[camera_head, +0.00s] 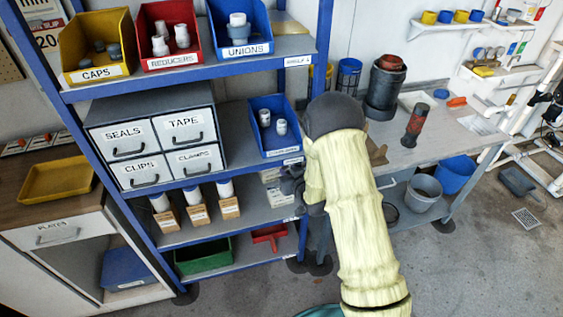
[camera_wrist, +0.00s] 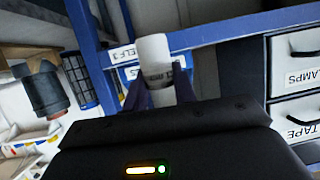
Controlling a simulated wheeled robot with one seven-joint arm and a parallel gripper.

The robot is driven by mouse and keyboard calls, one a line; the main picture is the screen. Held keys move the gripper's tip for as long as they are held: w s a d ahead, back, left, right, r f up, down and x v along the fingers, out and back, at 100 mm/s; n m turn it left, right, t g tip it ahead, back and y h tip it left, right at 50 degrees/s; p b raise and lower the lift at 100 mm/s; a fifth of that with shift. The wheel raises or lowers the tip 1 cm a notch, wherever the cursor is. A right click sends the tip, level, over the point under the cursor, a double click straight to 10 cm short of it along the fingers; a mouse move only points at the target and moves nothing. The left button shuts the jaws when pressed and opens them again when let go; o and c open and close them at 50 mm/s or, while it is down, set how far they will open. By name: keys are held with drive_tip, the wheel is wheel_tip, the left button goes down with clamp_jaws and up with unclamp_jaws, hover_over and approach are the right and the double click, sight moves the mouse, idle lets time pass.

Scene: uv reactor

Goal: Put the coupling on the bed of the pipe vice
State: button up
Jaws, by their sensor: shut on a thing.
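My gripper (camera_wrist: 157,90) is shut on the coupling (camera_wrist: 153,55), a short white cylinder with a grey lower part, which stands up between the two blue fingers in the wrist view. In the head view my dark gripper (camera_head: 291,182) shows left of my padded arm, in front of the rack's lower shelves. I cannot make out the held coupling there. A blue bin (camera_head: 285,146) on the middle shelf holds more white and grey fittings. I cannot clearly identify the pipe vice; a brown piece (camera_head: 377,154) at the workbench edge is mostly hidden behind my arm.
The blue shelf rack (camera_head: 190,82) carries bins and a drawer unit (camera_head: 155,142) at left.

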drive_tip(key=s+d+f+m+h, duration=0.2)
drive_tip(key=s+d+f, duration=0.1)
drive_tip(key=d+f, duration=0.3)
drive_tip(key=s+d+f+m+h, duration=0.1)
drive_tip(key=s+d+f+h, duration=0.1)
drive_tip(key=d+f, duration=0.4)
wheel_tip(320, 180, down, 3)
drive_tip(key=shift+s+r+m+t+h, duration=0.2)
drive_tip(key=shift+s+m+t+h, duration=0.15)
drive_tip(key=shift+s, duration=0.55)
